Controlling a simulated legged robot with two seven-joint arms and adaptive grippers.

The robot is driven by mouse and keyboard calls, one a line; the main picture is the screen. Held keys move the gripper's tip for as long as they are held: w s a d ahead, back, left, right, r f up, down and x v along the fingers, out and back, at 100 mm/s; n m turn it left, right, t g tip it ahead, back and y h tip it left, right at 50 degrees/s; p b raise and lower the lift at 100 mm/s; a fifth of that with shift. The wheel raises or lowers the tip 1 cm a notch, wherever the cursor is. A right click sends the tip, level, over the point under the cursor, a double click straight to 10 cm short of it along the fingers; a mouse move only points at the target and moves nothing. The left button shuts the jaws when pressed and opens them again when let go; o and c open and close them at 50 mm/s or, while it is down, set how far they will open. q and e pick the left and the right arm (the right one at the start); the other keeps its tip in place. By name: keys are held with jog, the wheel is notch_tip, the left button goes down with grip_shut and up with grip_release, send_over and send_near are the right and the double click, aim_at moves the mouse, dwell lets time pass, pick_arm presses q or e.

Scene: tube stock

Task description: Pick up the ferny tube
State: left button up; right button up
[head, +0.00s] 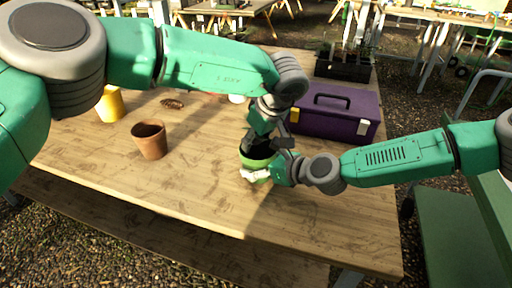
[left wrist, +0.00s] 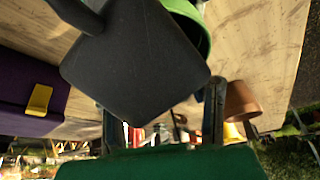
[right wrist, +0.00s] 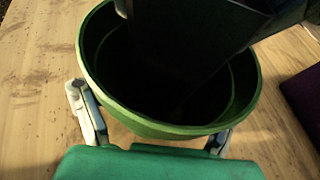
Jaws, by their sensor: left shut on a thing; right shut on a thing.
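A round green pot (head: 247,162) is at the middle of the wooden table; whether it touches the tabletop is unclear. My right gripper (head: 266,174) is shut on this pot, which fills the right wrist view (right wrist: 150,127) with one finger on each side. My left gripper (head: 268,136) is above the pot, shut on a dark, flat-faced thing (left wrist: 135,60). The dark thing reaches down into the pot's mouth in the right wrist view (right wrist: 185,35). The pot's inside is dark and its contents are hidden. I see nothing that is plainly a tube.
A purple toolbox (head: 310,122) with yellow latches stands right behind the grippers. A terracotta pot (head: 150,142) and a yellow pot (head: 110,105) stand at left, near a small brown dish (head: 172,103). A black crate (head: 343,68) is at the back. The table's front is clear.

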pick_arm(q)
notch_tip(320, 180, up, 18)
pick_arm(e)
jog(key=o, duration=1.2)
